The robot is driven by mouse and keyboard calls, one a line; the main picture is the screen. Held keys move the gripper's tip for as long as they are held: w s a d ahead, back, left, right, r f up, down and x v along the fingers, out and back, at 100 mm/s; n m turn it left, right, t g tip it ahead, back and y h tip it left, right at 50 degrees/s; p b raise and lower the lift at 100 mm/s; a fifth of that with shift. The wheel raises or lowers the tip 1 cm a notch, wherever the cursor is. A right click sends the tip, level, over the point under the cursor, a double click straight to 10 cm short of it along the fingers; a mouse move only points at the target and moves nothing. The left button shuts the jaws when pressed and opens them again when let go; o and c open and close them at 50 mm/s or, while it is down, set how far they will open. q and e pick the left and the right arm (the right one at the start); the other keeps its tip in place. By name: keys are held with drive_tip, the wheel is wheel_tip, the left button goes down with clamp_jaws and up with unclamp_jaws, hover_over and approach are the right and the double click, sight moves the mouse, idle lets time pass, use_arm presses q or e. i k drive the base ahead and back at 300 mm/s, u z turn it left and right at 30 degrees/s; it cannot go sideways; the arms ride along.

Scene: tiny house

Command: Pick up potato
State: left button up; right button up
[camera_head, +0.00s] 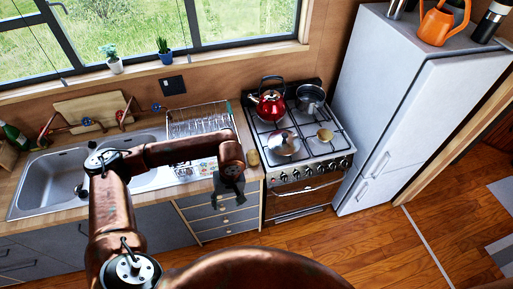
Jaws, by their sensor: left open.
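A small tan-brown lump that looks like the potato (253,157) lies on the wooden counter by the stove's left edge. My left gripper (228,199) points downward just left of and below it in the picture, in front of the counter's drawers. The gripper is open, and nothing shows between its fingers. It looks apart from the potato. My left forearm covers part of the counter and sink. My right gripper is not in view.
The stove (300,150) holds a red kettle (271,105), a pot (310,98), a lidded pan (284,143) and a small beige item (324,135). A dish rack (199,119) and sink (50,183) are left. A fridge (415,90) stands right. The wooden floor (375,240) is clear.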

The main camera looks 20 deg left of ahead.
sight(252, 155)
drive_tip(key=i, duration=1.2)
